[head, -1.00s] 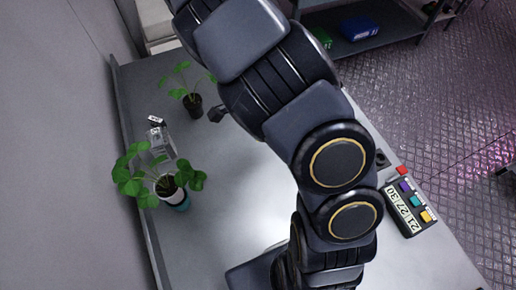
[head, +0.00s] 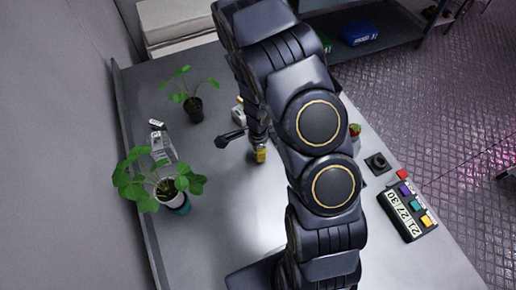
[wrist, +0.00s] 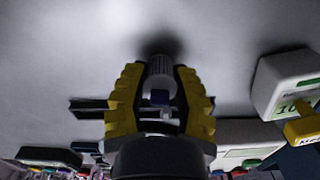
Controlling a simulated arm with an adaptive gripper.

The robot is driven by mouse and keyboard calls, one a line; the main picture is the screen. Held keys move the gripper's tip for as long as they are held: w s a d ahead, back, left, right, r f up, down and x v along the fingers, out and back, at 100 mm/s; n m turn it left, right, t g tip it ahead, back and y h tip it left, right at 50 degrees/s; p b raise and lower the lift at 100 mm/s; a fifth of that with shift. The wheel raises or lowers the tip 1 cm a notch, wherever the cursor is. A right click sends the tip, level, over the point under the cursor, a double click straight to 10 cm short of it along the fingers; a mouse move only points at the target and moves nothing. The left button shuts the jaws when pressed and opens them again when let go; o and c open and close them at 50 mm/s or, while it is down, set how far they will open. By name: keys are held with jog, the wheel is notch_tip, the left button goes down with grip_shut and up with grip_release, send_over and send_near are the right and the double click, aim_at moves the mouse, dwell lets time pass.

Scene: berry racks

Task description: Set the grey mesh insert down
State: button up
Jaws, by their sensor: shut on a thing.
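My gripper (wrist: 160,98) has yellow ribbed fingers and is shut on a small pale grey ribbed piece, which I take for the grey mesh insert (wrist: 160,66). The insert sits between the fingertips in the wrist view, with a dark shadow on the grey surface just beyond it. I cannot tell whether it touches the surface. In the head view my gripper (head: 260,154) points down over the middle of the grey table (head: 225,215), and only a yellow finger shows. The insert is hidden there.
A smaller plant in a black pot (head: 193,109) stands farther back. A timer box (head: 408,212) lies right. The front middle of the table is clear.

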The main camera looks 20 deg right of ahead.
jog(key=shift+f, duration=0.15)
jog(key=o, duration=0.7)
jog(key=shift+c, duration=0.2)
